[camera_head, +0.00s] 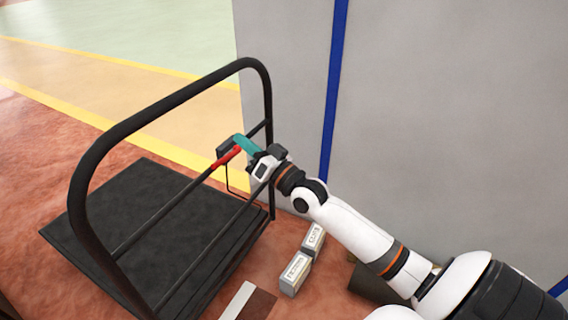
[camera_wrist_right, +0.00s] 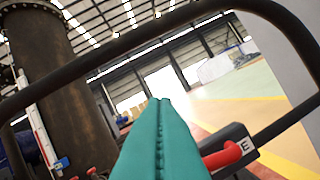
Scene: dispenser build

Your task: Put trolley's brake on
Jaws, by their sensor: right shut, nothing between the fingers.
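The trolley has a black flat deck (camera_head: 130,205) and a tall black tubular handle (camera_head: 150,108), with thinner crossbars. A red brake lever (camera_head: 228,157) sits at a small dark box on the upper crossbar. In the right wrist view the red lever (camera_wrist_right: 222,157) sticks out of a dark box (camera_wrist_right: 238,142) marked with a letter E, low and right of my fingers. My right gripper (camera_head: 242,143) has teal fingers, shut and empty, right beside the lever's box. Its closed fingers (camera_wrist_right: 160,110) fill the middle of the wrist view. I cannot tell whether they touch the box. My left gripper is not in view.
A grey wall panel (camera_head: 430,120) with a blue stripe stands behind and right of the trolley. Two small labelled boxes (camera_head: 296,272) lie on the red floor right of the trolley. The floor beyond, with yellow lines (camera_head: 120,125), is clear.

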